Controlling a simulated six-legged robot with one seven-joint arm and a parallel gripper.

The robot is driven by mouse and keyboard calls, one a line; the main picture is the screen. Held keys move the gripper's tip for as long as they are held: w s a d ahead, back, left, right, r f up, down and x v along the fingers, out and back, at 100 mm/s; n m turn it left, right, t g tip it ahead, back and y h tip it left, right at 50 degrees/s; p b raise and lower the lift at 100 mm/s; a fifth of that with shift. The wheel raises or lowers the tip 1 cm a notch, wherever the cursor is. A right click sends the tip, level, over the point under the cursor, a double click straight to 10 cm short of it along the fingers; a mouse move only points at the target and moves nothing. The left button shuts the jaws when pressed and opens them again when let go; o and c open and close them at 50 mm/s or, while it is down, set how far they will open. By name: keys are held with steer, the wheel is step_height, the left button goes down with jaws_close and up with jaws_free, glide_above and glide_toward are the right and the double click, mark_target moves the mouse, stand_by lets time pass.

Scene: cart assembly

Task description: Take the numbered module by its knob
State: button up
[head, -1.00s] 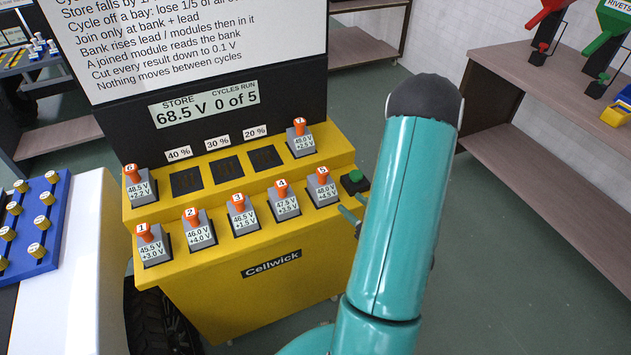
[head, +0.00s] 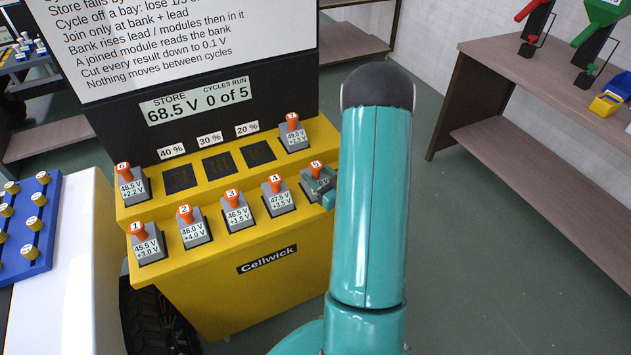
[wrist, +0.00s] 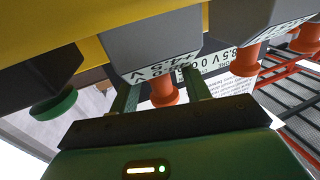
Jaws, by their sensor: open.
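The yellow cart (head: 215,285) carries grey numbered modules with orange knobs. Module 1 (head: 149,247), module 2 (head: 194,230), module 3 (head: 237,215) and module 4 (head: 279,201) stand in the front row. Module 5 (head: 316,168) is at that row's right end, its label mostly hidden by my gripper. Module 6 (head: 132,187) is at upper left, module 7 (head: 293,135) at upper right. My gripper (wrist: 160,92) is open at module 5. In the wrist view its fingers stand either side of an orange knob (wrist: 163,93), below a grey module (wrist: 150,45); contact is unclear.
Three empty dark bays marked 40 % (head: 180,178), 30 % (head: 219,166) and 20 % (head: 257,154) lie behind the front row. A green button (wrist: 53,105) is beside the gripper. The display panel (head: 200,102) rises behind. Open floor lies right of my arm.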

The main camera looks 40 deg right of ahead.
steer(key=shift+w, duration=0.7)
steer(key=shift+c, duration=0.5)
jaws_close()
steer(key=shift+r, duration=0.2)
